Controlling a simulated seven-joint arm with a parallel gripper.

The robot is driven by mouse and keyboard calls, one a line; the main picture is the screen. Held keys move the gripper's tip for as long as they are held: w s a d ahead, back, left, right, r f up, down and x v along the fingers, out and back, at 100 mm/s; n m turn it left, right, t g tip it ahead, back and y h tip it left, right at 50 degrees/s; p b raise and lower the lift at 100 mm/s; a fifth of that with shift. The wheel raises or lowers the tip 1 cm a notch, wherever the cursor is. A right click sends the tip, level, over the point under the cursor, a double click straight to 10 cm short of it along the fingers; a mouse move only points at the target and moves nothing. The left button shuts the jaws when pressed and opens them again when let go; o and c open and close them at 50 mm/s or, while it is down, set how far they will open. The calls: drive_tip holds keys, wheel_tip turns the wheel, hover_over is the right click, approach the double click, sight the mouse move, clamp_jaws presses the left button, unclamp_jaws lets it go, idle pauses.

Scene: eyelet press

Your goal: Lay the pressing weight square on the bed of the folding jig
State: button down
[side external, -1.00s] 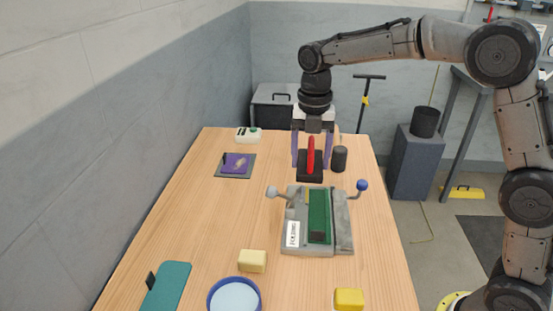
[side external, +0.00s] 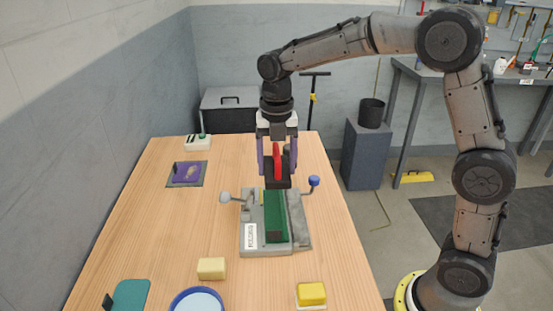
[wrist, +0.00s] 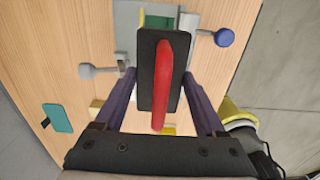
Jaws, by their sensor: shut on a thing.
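The pressing weight (side external: 271,180) is a black block with a red upright handle (side external: 278,160). My gripper (side external: 278,168) is shut on it, one purple finger on each side. The folding jig (side external: 253,214) is a grey base with a long green bed (side external: 276,222). In the side view the weight hangs upright at the jig's far end; its height over the bed is hard to judge. In the wrist view the weight (wrist: 147,92) covers most of the jig, and only the end of the green bed (wrist: 160,20) shows beyond it.
The jig has a grey-knobbed lever (side external: 226,197) at left and a blue-knobbed lever (side external: 314,181) at right. In front lie a cream block (side external: 211,268), a yellow block (side external: 312,293) and a blue-rimmed bowl (side external: 197,300). The table's left side is mostly clear.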

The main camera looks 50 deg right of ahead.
hover_over(276, 206)
drive_tip(key=shift+d+f, duration=0.15)
drive_tip(key=shift+f, duration=2.15)
drive_tip(key=shift+f, duration=2.4)
idle(1.7)
unclamp_jaws()
drive_tip(key=shift+f, duration=0.1)
